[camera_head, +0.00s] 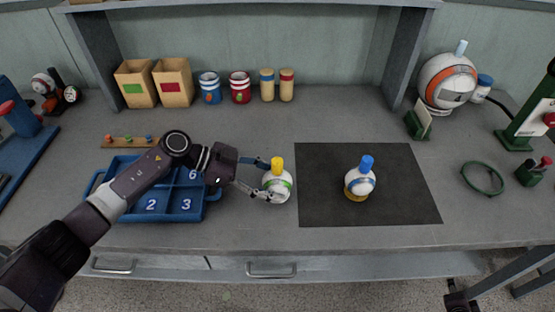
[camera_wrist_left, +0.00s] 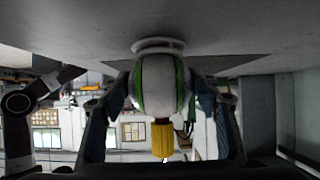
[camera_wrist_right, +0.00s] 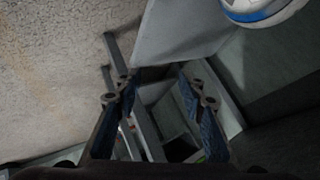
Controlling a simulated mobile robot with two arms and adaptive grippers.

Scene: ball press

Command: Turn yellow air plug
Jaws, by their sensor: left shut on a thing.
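A white ball with green stripes (camera_head: 280,183) has a yellow plug (camera_head: 276,163) on top. It stands on the counter, just left of the dark mat. My left gripper (camera_head: 268,179) is shut around the ball's body from the left. In the left wrist view the ball (camera_wrist_left: 160,85) sits between both fingers, its white base against the counter and its yellow plug (camera_wrist_left: 162,139) free of the fingers. My right gripper (camera_wrist_right: 156,85) is open and empty in the right wrist view.
A ball with a blue plug (camera_head: 359,183) stands on the dark mat (camera_head: 410,205). A blue numbered tray (camera_head: 180,217) lies under my left arm. Boxes and jars line the back. A green ring (camera_head: 483,179) lies at right.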

